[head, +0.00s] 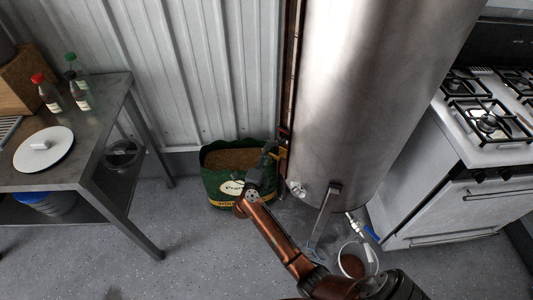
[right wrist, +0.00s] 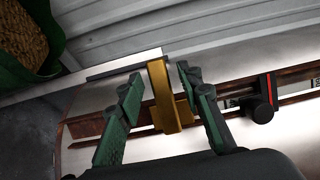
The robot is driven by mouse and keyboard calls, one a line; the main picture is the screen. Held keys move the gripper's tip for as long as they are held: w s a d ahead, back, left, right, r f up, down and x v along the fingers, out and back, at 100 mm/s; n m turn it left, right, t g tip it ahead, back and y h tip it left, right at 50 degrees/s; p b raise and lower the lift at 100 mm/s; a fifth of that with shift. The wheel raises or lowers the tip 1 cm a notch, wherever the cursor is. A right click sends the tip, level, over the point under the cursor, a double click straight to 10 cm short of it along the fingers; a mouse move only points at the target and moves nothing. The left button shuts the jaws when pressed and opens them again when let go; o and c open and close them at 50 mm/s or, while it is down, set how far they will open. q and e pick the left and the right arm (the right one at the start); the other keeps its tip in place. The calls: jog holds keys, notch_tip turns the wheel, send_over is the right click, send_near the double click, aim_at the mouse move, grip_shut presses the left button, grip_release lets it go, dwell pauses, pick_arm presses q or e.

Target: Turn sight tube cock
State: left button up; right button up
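The sight tube (head: 291,65) runs up the left side of the steel tank (head: 375,90). Its brass cock, a flat yellow lever (right wrist: 165,98), shows in the right wrist view near the tube's end. My right gripper (right wrist: 160,82) is open, with one green-padded finger on each side of the lever. Gaps show between the lever and both fingers. In the head view my right gripper (head: 270,158) is at the lower left of the tank, and it partly hides the cock there. My left gripper is not in view.
A green sack (head: 222,185) of grain stands left of the tank, close to my right gripper. A bucket (head: 357,262) sits below a blue-handled valve (head: 370,232). A metal table (head: 90,135) with bottles is at left, a stove (head: 460,180) at right.

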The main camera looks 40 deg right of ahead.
jog(key=shift+w+d, duration=0.15)
grip_shut()
dwell(0.4)
